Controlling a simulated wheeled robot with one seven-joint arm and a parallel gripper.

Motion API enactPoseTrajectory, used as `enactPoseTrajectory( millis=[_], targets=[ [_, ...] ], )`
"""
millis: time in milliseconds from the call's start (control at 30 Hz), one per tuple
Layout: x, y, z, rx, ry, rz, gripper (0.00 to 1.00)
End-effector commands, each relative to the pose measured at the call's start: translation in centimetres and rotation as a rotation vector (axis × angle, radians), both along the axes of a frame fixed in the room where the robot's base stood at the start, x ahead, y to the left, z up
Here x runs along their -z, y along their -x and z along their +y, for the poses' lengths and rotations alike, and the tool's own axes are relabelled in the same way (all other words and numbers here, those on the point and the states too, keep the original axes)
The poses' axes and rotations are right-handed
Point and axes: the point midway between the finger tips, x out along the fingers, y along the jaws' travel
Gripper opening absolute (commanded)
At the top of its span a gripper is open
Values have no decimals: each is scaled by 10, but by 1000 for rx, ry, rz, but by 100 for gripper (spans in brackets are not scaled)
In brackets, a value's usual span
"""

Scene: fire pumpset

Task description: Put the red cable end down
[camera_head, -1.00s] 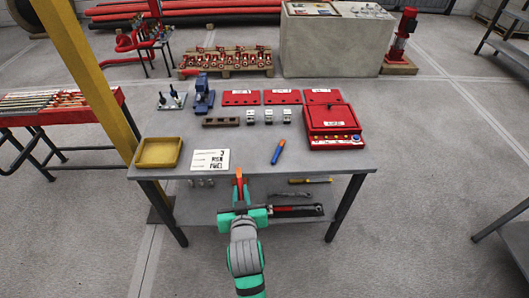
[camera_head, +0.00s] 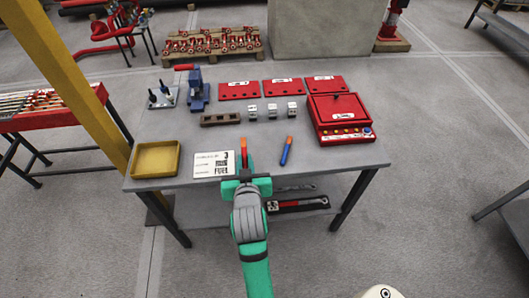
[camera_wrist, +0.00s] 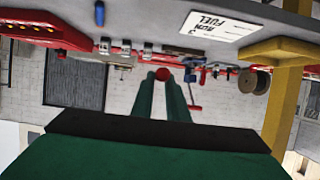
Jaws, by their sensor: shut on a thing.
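The red cable end (camera_head: 244,152) points up and away from my gripper (camera_head: 245,174) at the front edge of the grey table (camera_head: 340,168). My gripper is shut on it. In the wrist view the cable end (camera_wrist: 163,74) shows as a round red tip between my two green fingers (camera_wrist: 162,92). I cannot tell from the head view whether the cable end touches the table top. A blue piece with an orange tip (camera_head: 287,151) lies on the table just to the right.
A white printed card (camera_head: 213,164) and a yellow tray (camera_head: 157,159) lie to the left. A red box (camera_head: 340,119) stands on the right, with red plates (camera_head: 282,87) and small grey blocks (camera_head: 271,111) behind. A yellow post (camera_head: 70,75) rises at the table's left. Bare table lies around the blue piece.

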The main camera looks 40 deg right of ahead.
Motion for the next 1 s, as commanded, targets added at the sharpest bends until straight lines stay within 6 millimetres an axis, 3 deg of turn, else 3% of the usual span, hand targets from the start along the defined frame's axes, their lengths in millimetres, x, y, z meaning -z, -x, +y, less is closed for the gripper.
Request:
enactPoseTrajectory(
  millis=[300,500,867,1000],
  targets=[
    [30,-31,-62,2,0,0,0],
    [64,-43,-87,4,-2,2,0],
    [88,-53,-106,3,1,-1,0],
    [106,-53,-107,3,-1,3,0]
  ],
)
